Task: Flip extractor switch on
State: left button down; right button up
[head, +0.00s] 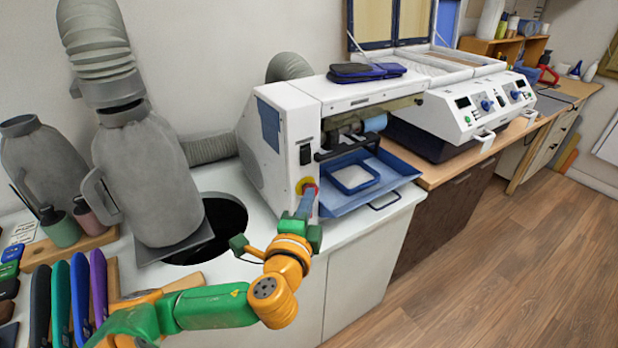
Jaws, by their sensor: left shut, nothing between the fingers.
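A white machine (265,150) stands on the counter, with a grey hose behind it. On its front panel is a black rocker switch (306,155); which way it is set is too small to tell. Below it is a red and yellow button (304,186), partly covered by my gripper. My left gripper (307,198) is shut and empty, its tips at or right in front of this button, below the black switch. I cannot tell whether they touch. No label marks which control is the extractor switch. My right gripper is out of view.
A blue tray (395,185) juts out from the machine, right of my gripper. A grey hooded unit (150,180) with a hose stands left, by a dark round opening (222,222) in the counter. Another white machine (465,110) stands further right. Coloured insoles (80,290) lie at lower left.

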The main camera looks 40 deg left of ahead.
pick_arm(q)
jog(key=w+f+b, duration=0.1)
jog(key=b, duration=0.5)
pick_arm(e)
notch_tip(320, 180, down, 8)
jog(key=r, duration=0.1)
pick_arm(q)
jog(key=p, duration=0.4)
send_near(311, 161)
jog(key=w+d, duration=0.2)
jog(key=w, duration=0.2)
jog(key=a, duration=0.1)
jog(key=w+a, duration=0.1)
jog(key=a, duration=0.1)
jog(key=shift+w+a+f+p, duration=0.2)
jog(key=shift+a+f+p, duration=0.05)
jog(key=shift+p, duration=0.05)
jog(key=shift+a+f, duration=0.1)
jog(key=shift+a, duration=0.3)
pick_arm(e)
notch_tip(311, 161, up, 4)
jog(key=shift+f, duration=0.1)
pick_arm(q)
jog(key=shift+w+d, duration=0.1)
